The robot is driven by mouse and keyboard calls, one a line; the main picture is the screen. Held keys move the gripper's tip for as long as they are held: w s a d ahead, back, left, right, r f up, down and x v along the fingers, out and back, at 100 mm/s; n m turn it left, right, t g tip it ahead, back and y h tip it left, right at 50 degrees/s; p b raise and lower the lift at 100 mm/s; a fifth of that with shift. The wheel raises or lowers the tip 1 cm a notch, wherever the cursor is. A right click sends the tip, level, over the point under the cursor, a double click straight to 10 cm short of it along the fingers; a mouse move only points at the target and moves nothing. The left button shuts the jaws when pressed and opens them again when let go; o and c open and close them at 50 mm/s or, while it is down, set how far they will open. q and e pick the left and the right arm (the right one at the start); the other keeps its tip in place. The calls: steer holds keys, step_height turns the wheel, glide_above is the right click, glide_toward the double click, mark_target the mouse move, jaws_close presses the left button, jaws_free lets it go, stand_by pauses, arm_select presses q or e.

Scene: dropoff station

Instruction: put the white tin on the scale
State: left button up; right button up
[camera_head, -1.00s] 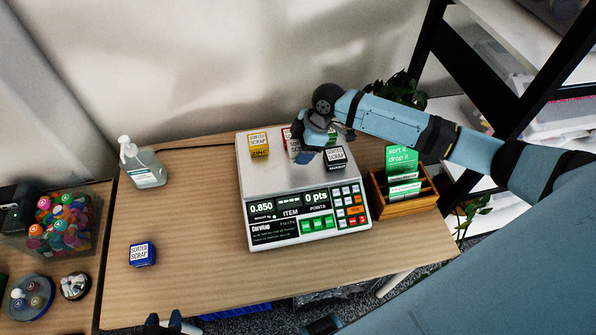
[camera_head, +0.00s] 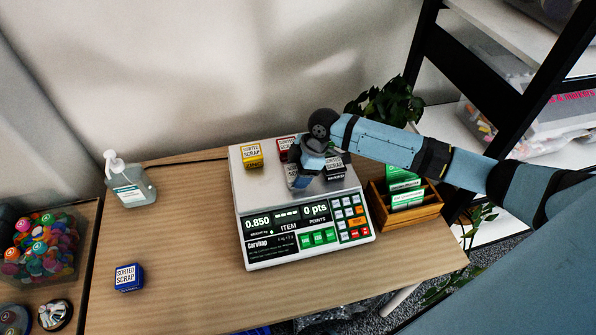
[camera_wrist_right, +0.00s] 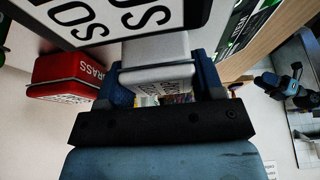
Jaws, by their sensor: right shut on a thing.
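The white tin (camera_wrist_right: 155,62) is between the fingers of my right gripper (camera_wrist_right: 165,85) in the right wrist view. My right gripper (camera_head: 304,182) is shut on it over the scale's plate. In the head view the gripper largely hides the tin, and I cannot tell whether it touches the plate. The scale (camera_head: 243,208) stands on the table, its display reading 0.850.
On the scale stand a yellow tin (camera_head: 251,156) at back left, a red tin (camera_head: 285,146) behind the gripper and a black tin (camera_head: 336,171) close right. A blue tin (camera_head: 128,278) and a pump bottle (camera_head: 130,182) are left on the table (camera_head: 185,240). A wooden card holder (camera_head: 415,214) stands right.

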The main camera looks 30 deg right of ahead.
steer(key=o, duration=1)
steer(key=shift+o, duration=0.2)
steer(key=shift+r, duration=0.35)
steer(key=v, duration=1.1)
steer(key=shift+r, duration=0.3)
steer(key=shift+d, duration=0.1)
